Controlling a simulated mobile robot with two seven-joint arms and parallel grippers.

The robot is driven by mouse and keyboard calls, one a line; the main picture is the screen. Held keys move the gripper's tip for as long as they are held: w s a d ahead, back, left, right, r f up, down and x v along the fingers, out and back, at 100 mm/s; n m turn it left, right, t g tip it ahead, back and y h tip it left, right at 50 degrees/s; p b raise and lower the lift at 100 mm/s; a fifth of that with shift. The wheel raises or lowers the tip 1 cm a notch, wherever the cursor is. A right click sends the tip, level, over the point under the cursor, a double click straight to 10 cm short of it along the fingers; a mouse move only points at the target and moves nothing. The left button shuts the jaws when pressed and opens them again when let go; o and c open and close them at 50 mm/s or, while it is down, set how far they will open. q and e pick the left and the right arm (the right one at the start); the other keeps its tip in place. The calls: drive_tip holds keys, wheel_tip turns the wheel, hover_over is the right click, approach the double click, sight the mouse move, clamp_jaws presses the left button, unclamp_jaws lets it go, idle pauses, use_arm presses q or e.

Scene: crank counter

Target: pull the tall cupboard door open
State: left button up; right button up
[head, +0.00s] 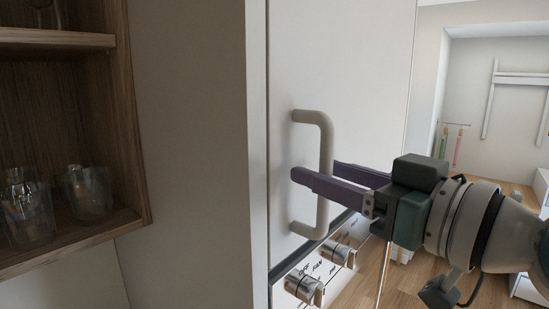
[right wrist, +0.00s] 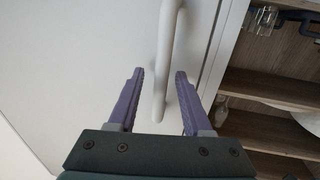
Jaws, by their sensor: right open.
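The tall cupboard door (head: 345,60) is a flat pale panel in the head view, with no clear gap at its left edge. Its light grey bar handle (head: 325,150) stands upright. My right gripper (head: 314,169) comes in from the right with purple fingers open at the handle's lower half. The near finger passes in front of the bar, and the far finger is partly hidden behind it. In the right wrist view the handle (right wrist: 166,60) runs between the two open fingers (right wrist: 159,73); contact cannot be told. My left gripper is not in view.
An open wooden shelf (head: 70,230) with glass jars (head: 88,192) stands at the left, beside a plain pale side panel (head: 190,150). Below the handle is a panel with metal knobs (head: 338,253). Wooden floor (head: 385,280) and a further room show at the right.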

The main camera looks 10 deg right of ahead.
drive_tip(key=shift+w+a, duration=0.1)
drive_tip(key=shift+w, duration=0.05)
drive_tip(key=shift+c, duration=0.4)
clamp_jaws()
idle(1.0)
